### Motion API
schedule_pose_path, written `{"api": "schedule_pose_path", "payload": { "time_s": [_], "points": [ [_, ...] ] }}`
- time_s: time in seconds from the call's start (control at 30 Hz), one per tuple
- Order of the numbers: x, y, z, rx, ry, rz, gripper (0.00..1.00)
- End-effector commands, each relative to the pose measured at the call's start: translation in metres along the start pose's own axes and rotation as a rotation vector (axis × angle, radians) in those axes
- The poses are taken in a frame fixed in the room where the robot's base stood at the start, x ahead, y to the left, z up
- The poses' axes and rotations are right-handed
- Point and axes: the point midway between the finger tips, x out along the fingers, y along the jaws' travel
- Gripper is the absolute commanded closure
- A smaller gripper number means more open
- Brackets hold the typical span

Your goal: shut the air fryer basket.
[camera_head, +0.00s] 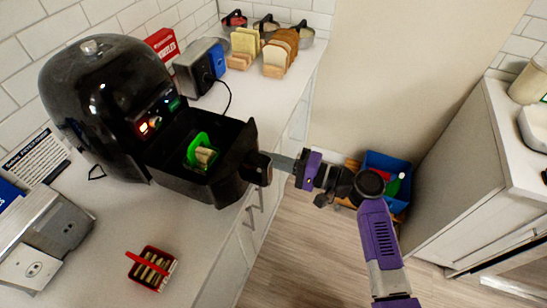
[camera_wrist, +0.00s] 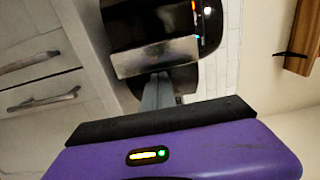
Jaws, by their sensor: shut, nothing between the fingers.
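The black air fryer (camera_head: 105,95) stands on the white counter against the tiled wall. The basket handle (camera_head: 256,168) points toward my arm. My gripper (camera_head: 280,162) is shut and empty, with its fingertips at the handle's end; I cannot tell if they touch.
A red basket of sticks (camera_head: 152,268) and a grey appliance (camera_head: 45,235) stand on the counter near the fryer. A toaster (camera_head: 200,65), bread in a rack (camera_head: 280,52) and several lidded pans are behind. A blue bin (camera_head: 388,180) stands on the floor. Open floor lies right of the counter.

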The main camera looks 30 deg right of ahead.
Motion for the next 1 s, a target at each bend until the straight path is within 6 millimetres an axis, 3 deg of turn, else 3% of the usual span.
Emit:
{"api": "schedule_pose_path", "payload": {
  "time_s": [0.27,0.47,0.67,1.0],
  "points": [
    [0.002,0.000,0.000,0.000,-0.001,0.000,1.00],
    [0.023,0.002,0.001,-0.002,-0.003,-0.001,1.00],
    [0.067,0.003,0.001,-0.004,-0.005,-0.002,1.00],
    [0.155,0.004,0.001,-0.003,-0.004,-0.001,1.00]
  ]
}}
